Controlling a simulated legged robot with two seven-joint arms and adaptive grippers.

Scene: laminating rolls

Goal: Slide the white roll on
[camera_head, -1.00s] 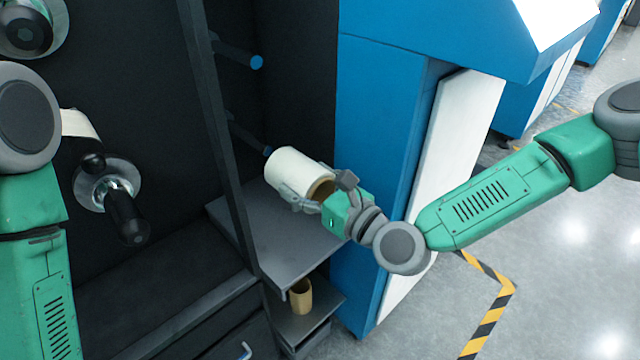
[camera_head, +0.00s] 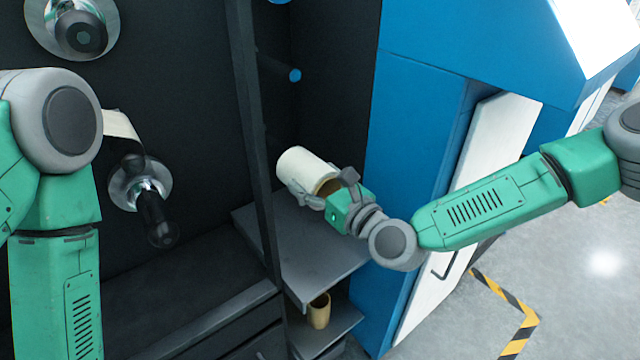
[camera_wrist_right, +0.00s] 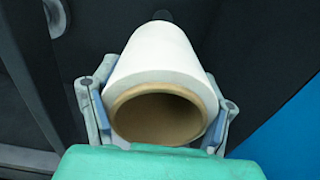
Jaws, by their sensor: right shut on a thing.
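The white roll (camera_head: 303,167) has a brown cardboard core, and its open near end shows in the right wrist view (camera_wrist_right: 160,62). My right gripper (camera_head: 318,188) is shut on the roll, with one finger on each side near that end, and holds it tilted above the grey shelf. In the right wrist view the fingers flank the roll (camera_wrist_right: 158,112). A dark peg end (camera_wrist_right: 162,15) shows just beyond the roll's far end. The roll hides the lower peg in the head view, and I cannot tell whether it is inside the core. My left gripper is out of view.
A blue-tipped peg (camera_head: 294,75) sticks out above the roll. The grey shelf (camera_head: 312,245) is bare, and a small tan roll (camera_head: 319,311) stands below it. A dark post (camera_head: 258,150) is left of the roll; a blue cabinet (camera_head: 415,150) stands right.

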